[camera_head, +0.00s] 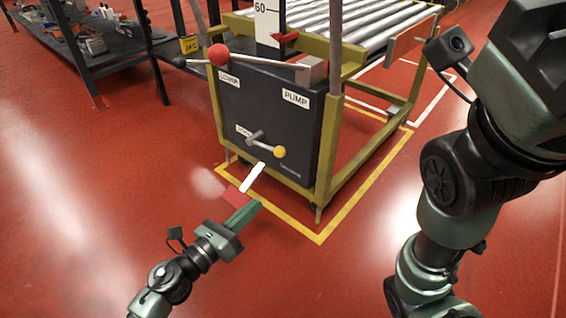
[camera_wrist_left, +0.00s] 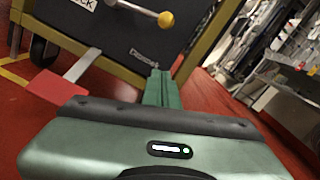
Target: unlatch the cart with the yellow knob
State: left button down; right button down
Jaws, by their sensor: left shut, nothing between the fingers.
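The cart has an olive-yellow frame and a dark front panel (camera_head: 285,120). Low on the panel is a short grey lever ending in a yellow knob (camera_head: 279,152), beside a small white label. The yellow knob is also at the top of the left wrist view (camera_wrist_left: 166,19). My left gripper (camera_head: 256,205) is shut and empty, in front of and below the knob and apart from it. Its green fingers (camera_wrist_left: 160,85) point toward the cart in the wrist view. My right arm shows at the right, but its gripper is outside the frame.
A long lever with a red knob (camera_head: 218,55) crosses the panel's top. A red pedal (camera_wrist_left: 57,86) on a pale bar juts from the cart's base, left of my left fingers. Steel rollers (camera_head: 370,22) top the cart. A cluttered workbench (camera_head: 95,40) stands back left. Red floor is open in front.

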aim_at(279, 152)
pick_arm(q)
jog(key=shift+s, duration=0.1)
jog(key=shift+r, duration=0.1)
jog(key=w+d+r+p, duration=0.3)
jog(key=w+d+r, duration=0.1)
jog(key=w, duration=0.5)
jog(key=shift+w+d+p, duration=0.15)
jog(key=shift+d+p, duration=0.25)
jog(key=shift+d, duration=0.4)
jog(key=shift+r, duration=0.15)
